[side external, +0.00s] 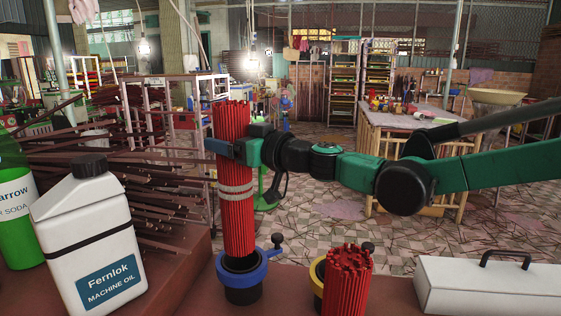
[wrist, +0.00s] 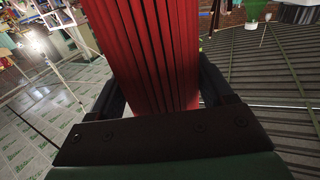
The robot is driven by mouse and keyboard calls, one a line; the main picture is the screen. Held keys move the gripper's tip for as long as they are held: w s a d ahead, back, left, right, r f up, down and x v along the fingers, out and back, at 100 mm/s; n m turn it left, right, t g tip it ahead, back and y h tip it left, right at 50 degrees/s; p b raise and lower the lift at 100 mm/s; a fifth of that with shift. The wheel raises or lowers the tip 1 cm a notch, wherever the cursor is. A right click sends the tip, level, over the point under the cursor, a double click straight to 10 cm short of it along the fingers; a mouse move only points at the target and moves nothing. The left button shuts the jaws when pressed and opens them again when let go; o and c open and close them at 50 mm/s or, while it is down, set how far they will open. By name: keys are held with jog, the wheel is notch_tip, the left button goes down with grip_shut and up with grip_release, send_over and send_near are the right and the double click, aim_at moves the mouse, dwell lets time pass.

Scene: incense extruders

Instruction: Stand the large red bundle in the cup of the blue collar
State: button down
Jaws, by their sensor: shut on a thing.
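The large red bundle (side external: 238,222) is a tall sheaf of red sticks with pale bands around its middle. It stands nearly upright in the side external view, leaning slightly. My gripper (side external: 233,148) is shut on its upper part; the wrist view shows the red sticks (wrist: 155,50) between the two fingers. The blue collar (side external: 226,272), with a black cup and a side lever knob, is directly below. The bundle's lower end is at the cup's mouth, with dark cup interior showing around it. I cannot tell whether it is inside or just above.
A white machine oil can (side external: 88,238) and a green soda bottle (side external: 14,205) stand at left. A light toolbox (side external: 485,288) with a black handle is at far right.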

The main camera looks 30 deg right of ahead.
aim_at(249, 197)
jog(key=shift+f, duration=4.7)
grip_release()
jog(key=shift+d, duration=0.1)
jog(key=shift+v, duration=2.75)
